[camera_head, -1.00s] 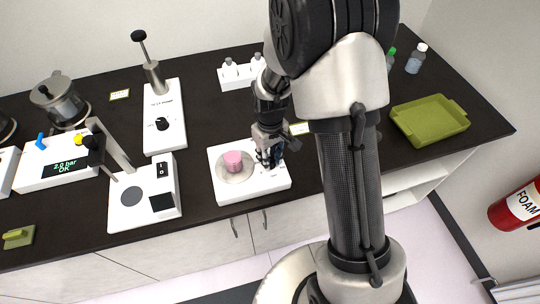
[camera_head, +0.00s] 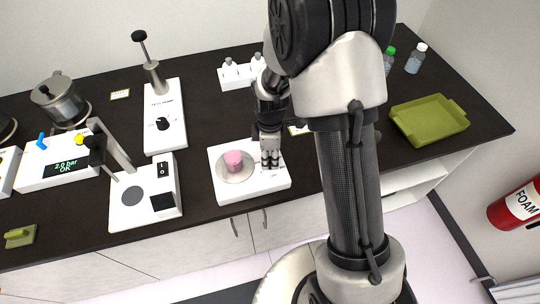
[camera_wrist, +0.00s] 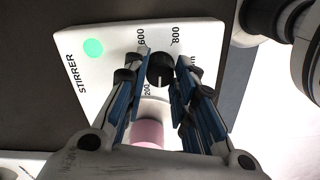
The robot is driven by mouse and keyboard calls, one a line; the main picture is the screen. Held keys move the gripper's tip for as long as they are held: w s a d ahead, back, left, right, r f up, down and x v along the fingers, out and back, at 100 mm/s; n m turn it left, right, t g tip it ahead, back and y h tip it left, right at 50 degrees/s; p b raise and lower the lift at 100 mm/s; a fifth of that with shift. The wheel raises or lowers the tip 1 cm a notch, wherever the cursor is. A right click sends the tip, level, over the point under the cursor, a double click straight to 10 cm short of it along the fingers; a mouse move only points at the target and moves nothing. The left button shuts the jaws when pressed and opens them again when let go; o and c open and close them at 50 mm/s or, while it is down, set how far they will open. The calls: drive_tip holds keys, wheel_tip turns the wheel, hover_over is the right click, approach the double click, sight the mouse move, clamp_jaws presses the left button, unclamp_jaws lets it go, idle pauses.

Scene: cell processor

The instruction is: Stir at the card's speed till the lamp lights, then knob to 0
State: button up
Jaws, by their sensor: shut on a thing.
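The white stirrer (camera_head: 258,187) stands near the bench's front edge, with a pink-filled vessel (camera_head: 233,160) on its round plate; the pink also shows in the wrist view (camera_wrist: 148,132). My gripper (camera_head: 270,160) is over the stirrer's right part. In the wrist view its blue-lined fingers (camera_wrist: 161,72) are shut on the black knob (camera_wrist: 160,70), one on each side. The marks 200, 600 and 800 show around the knob; a finger hides part of the scale. A faint pointer line seems to face down towards the vessel. The round lamp (camera_wrist: 93,48) is bright green.
A small card (camera_head: 298,129) lies behind the stirrer, partly hidden by my arm; its text is unreadable. A scale-like device (camera_head: 128,215) and a white box with a knob (camera_head: 165,110) stand left. A green tray (camera_head: 462,123) lies right.

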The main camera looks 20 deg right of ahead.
sight(270, 159)
drive_tip(key=n, duration=0.7)
idle(0.6)
drive_tip(key=o, duration=1.1)
drive_tip(key=shift+r, duration=0.1)
wheel_tip(270, 159, up, 12)
drive_tip(key=shift+f, duration=0.1)
